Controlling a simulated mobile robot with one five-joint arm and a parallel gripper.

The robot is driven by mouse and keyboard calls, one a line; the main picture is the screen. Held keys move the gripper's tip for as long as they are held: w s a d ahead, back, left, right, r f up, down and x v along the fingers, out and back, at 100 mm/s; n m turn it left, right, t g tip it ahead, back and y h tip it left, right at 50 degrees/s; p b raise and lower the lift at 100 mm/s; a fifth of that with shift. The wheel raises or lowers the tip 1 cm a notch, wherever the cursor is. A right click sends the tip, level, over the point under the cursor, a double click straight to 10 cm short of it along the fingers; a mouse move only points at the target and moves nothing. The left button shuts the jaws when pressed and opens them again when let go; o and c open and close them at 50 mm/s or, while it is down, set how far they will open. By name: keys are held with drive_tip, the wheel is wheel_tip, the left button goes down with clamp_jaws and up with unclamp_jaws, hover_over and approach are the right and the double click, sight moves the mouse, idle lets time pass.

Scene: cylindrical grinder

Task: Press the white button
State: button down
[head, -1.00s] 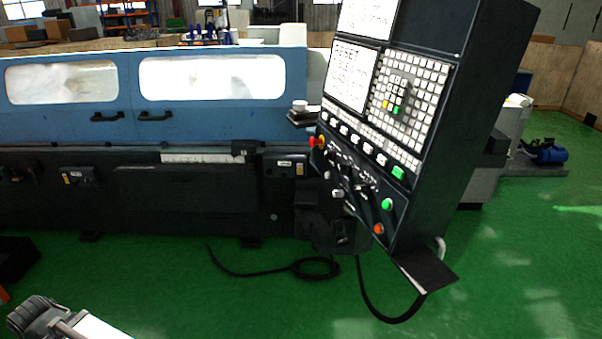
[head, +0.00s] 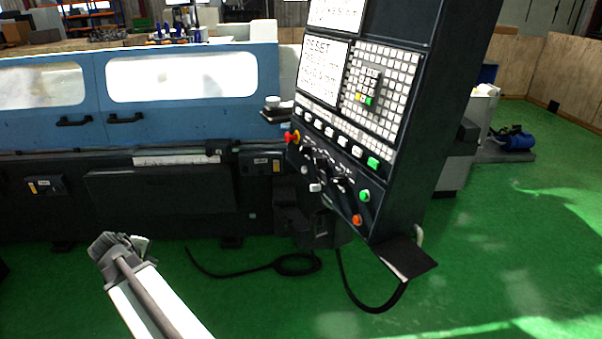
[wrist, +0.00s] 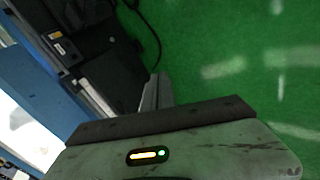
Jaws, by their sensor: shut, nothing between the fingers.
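The control panel (head: 400,130) of the grinder stands tilted right of the middle in the head view. A small white button (head: 315,188) sits low on its left side, below the black knobs. A row of white keys (head: 328,131) runs above the knobs; I cannot tell for sure which white one is the task's button. My gripper (head: 122,243) is at the lower left in the head view, shut and empty, well left of the panel and touching nothing. In the wrist view, a grey finger (wrist: 155,92) shows above the wrist body; the panel is not visible there.
A red knob (head: 291,137), a green button (head: 364,196) and an orange button (head: 356,219) are on the same panel. A dark shelf (head: 404,258) juts out below it.

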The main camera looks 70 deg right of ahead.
sight(304, 170)
drive_tip(key=s+d+r+n+h, duration=0.2)
drive_tip(key=s+d, duration=0.6)
drive_tip(key=d, duration=0.5)
drive_tip(key=s+d+r+n+g+h, duration=0.1)
drive_tip(key=s+d+r+h, duration=0.3)
drive_tip(key=d, duration=0.9)
drive_tip(key=s+d+r+n+g+h, duration=0.1)
drive_tip(key=s+d+r+n+h, duration=0.2)
drive_tip(key=s+d+r, duration=0.4)
drive_tip(key=s+d+n+b, duration=0.1)
drive_tip(key=s+d, duration=0.5)
drive_tip(key=shift+s+r, duration=0.2)
drive_tip(key=shift+s, duration=0.2)
drive_tip(key=shift+d, duration=0.1)
drive_tip(key=s+d+f+b, duration=0.1)
drive_tip(key=s+d, duration=0.4)
drive_tip(key=s, duration=0.1)
drive_tip(key=shift+s+d+f, duration=0.15)
drive_tip(key=shift+d+f, duration=0.15)
drive_tip(key=shift+d, duration=0.1)
drive_tip(key=shift+s+d+f+b, duration=0.1)
drive_tip(key=shift+s+d+b, duration=0.1)
drive_tip(key=shift+d+b, duration=0.1)
